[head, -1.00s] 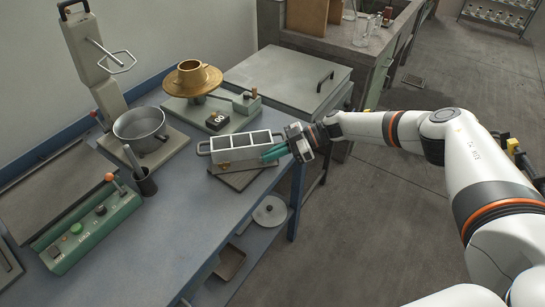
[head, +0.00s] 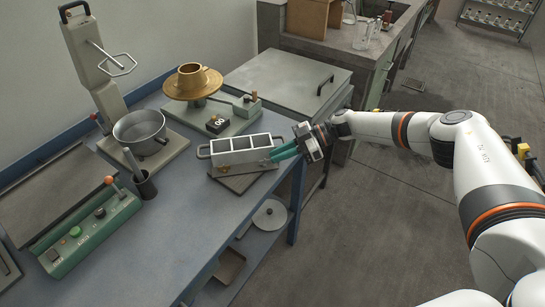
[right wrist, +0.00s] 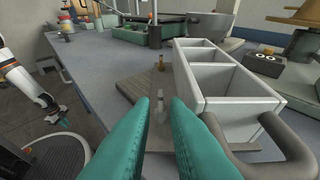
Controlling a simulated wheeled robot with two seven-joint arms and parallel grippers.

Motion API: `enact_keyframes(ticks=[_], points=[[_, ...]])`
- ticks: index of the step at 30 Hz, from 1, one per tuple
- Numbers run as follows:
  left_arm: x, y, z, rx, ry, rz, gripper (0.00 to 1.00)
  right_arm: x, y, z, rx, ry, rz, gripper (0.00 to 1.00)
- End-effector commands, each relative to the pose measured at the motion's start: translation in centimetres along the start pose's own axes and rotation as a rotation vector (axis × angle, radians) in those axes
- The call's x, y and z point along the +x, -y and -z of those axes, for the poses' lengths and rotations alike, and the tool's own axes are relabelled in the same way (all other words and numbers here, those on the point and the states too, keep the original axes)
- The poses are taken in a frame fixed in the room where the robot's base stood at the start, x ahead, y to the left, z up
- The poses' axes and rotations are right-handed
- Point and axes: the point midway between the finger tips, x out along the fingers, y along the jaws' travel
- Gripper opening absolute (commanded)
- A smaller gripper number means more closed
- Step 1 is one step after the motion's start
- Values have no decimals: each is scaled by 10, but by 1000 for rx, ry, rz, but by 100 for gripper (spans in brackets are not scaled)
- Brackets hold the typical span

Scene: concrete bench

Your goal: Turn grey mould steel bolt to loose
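The grey three-compartment mould (head: 238,159) stands on a dark base plate (head: 245,182) near the bench's right edge. It also shows in the right wrist view (right wrist: 240,106). A small grey bolt (right wrist: 160,107) shows low beside the mould's long side, and a brass-coloured bolt (right wrist: 162,63) sits farther along that side. My right gripper (head: 273,156) has teal fingers at the mould's right end. In the right wrist view its fingers (right wrist: 160,103) are apart, with the grey bolt seen in the gap; contact cannot be told. My left gripper (right wrist: 63,122) is small at the left there.
A curved handle (right wrist: 285,140) sticks out from the mould's near end, close to my right fingers. A metal pan (head: 141,128), a brass bowl on a stand (head: 192,80) and a green control box (head: 85,232) stand on the bench. Floor is clear to the right.

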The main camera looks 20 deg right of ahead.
Motion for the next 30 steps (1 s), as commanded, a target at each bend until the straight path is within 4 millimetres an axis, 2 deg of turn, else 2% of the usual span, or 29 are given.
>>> enact_keyframes(ticks=[1,6,12,18,30], points=[[2,0,0,0,0,0,14,-13,1,1,0,-1,6,14],[7,0,1,0,0,0,14,-50,1,1,-1,0,5,14],[10,0,1,0,0,0,14,-81,1,0,-1,1,2,14],[11,0,1,0,0,0,14,-93,0,-1,-1,0,-1,14],[11,0,1,0,0,0,14,-93,0,-1,-1,1,-1,14]])
